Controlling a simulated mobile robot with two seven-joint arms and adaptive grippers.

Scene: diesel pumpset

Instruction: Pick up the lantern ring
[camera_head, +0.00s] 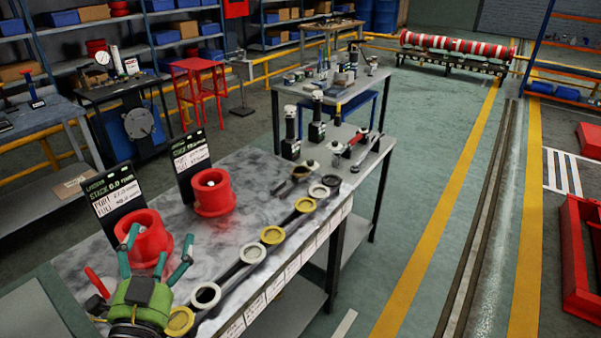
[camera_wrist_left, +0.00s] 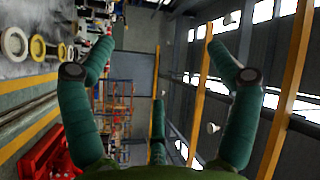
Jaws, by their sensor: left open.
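Several rings lie in a row along the front edge of the marbled bench (camera_head: 130,195). They include a near yellow ring (camera_head: 180,321), a middle yellow ring (camera_head: 271,235), a far yellow ring (camera_head: 305,205) and dark or pale grey ones (camera_head: 206,295). I cannot tell which is the lantern ring. Some of them show at the left edge of the left wrist view, including a pale ring (camera_wrist_left: 15,43). My left gripper (camera_head: 158,252), with green fingers, is open and empty above the bench's near end, beside the nearest rings. My right gripper is not in view.
Two red cups (camera_head: 213,193) stand behind the rings, with black sign boards (camera_head: 118,205) behind them. A second bench with tools (camera_head: 345,90) stands further back. The floor aisle (camera_head: 440,150) at right is clear. A red frame (camera_head: 580,265) stands at far right.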

